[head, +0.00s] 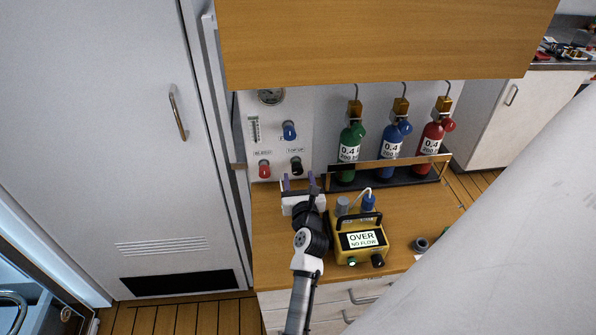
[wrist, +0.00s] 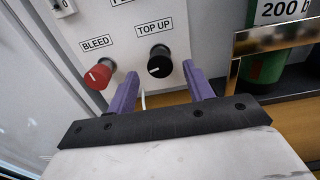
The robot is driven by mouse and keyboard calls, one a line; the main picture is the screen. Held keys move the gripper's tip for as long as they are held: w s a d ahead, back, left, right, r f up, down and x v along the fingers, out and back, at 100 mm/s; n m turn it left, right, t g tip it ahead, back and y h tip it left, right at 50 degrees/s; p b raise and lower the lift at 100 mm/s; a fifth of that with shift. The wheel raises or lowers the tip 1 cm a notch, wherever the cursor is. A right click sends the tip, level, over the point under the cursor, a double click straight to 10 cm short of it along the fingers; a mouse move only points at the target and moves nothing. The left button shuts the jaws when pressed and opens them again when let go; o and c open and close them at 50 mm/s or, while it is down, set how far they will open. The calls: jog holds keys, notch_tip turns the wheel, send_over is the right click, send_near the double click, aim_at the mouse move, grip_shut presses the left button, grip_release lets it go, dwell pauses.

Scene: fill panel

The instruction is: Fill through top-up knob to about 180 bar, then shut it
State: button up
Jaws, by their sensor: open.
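The black top-up knob (head: 296,166) is on the lower right of the white fill panel (head: 265,145), under a TOP UP label. In the wrist view the top-up knob (wrist: 160,62) has a white pointer line on its face. My gripper (head: 300,183) is open just below and in front of the panel. In the wrist view its purple fingers (wrist: 158,82) stand apart, with the knob beyond their tips and roughly between them. No contact shows. A round gauge (head: 271,96) is at the panel's top, partly cut off by the wooden cabinet; its reading is too small to tell.
The red bleed knob (wrist: 97,76) is left of the top-up knob; a blue knob (head: 289,131) is above. Green (head: 350,147), blue (head: 394,150) and red (head: 433,140) cylinders stand behind a rail. A yellow meter (head: 362,240) reading "OVER NO FLOW" sits right of my arm.

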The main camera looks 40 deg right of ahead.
aim_at(297, 169)
jog(key=shift+x, duration=1.45)
